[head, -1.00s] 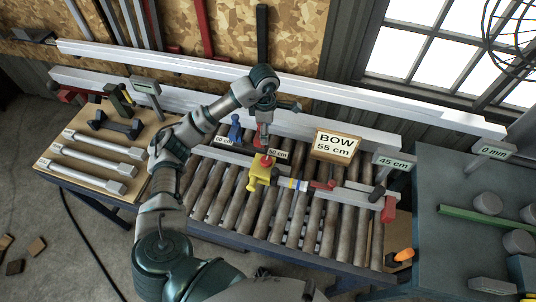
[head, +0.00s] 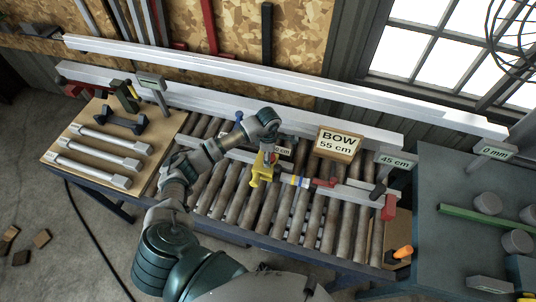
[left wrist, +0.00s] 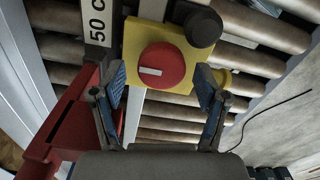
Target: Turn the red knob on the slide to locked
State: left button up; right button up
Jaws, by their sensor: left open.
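The yellow slide (head: 259,177) sits on a rail above the rollers, beside a 50 cm sign that also shows in the left wrist view (left wrist: 97,22). In that view the red knob (left wrist: 172,59) is on the yellow block (left wrist: 134,42), with a white mark lying nearly horizontal across its left half. My left gripper (left wrist: 160,86) is open, one blue-padded finger on each side of the knob's near edge. I cannot tell whether they touch it. In the head view my left gripper (head: 268,152) is over the slide and hides the knob. My right gripper is out of view.
A black round knob (left wrist: 203,28) stands close beside the red one. A red part (left wrist: 75,115) lies left of the fingers. The BOW 55 cm block (head: 338,143) and 45 cm sign (head: 393,160) stand to the right. A wooden board (head: 75,172) with metal bars is left.

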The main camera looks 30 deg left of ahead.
pick_arm(q)
jog(key=shift+d+f, duration=0.1)
jog(key=shift+f, duration=0.05)
jog(key=c, duration=1.2)
jog(key=shift+o, duration=0.2)
